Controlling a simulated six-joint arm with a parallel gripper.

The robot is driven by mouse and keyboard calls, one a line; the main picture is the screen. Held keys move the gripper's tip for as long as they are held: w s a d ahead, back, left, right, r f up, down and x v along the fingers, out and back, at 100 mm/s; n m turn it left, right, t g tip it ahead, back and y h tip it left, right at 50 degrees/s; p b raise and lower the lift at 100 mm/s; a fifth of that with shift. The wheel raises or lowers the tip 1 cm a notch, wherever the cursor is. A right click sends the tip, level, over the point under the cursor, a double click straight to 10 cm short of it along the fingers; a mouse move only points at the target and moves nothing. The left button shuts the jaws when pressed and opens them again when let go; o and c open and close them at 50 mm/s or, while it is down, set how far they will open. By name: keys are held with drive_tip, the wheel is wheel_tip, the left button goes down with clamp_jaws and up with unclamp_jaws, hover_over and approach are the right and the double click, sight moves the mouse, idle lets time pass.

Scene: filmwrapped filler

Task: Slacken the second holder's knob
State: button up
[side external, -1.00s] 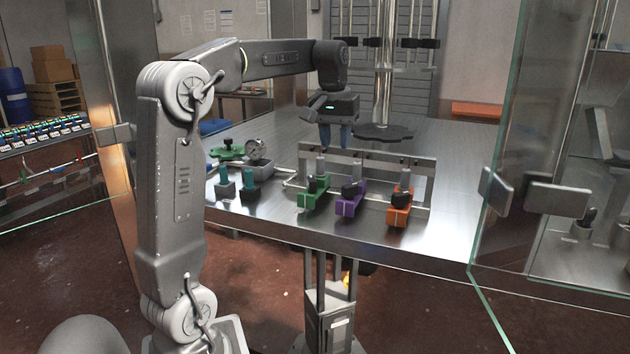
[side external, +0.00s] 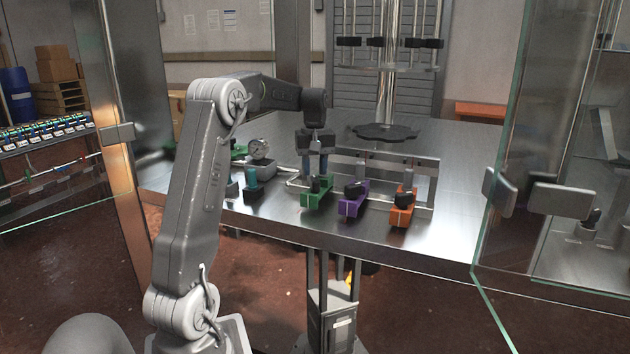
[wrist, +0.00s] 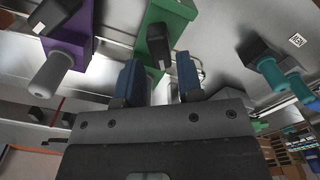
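Three holders stand in a row on the rail: green (side external: 318,198), purple (side external: 350,205) and orange (side external: 401,213), each with a black knob. The purple one, second from either end, has its knob (side external: 354,188) on top. In the wrist view the purple holder (wrist: 74,46) is at upper left with its knob (wrist: 48,14) and a grey post. My gripper (side external: 315,172) points down behind the green holder, left of the purple one. In the wrist view its blue fingers (wrist: 160,84) are apart, with the green holder (wrist: 168,18) and its knob between and beyond them. The green holder's post is mostly hidden.
A dark round plate (side external: 386,132) on a column is behind. A glass door (side external: 505,150) stands at right. The table's right part is clear.

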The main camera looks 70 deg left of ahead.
sight(315, 178)
drive_tip(key=shift+f, duration=1.9)
drive_tip(key=shift+c, duration=0.3)
clamp_jaws()
drive_tip(key=shift+n, duration=0.9)
drive_tip(key=shift+o, duration=0.3)
unclamp_jaws()
drive_tip(key=shift+r, duration=0.1)
wheel_tip(315, 178, up, 14)
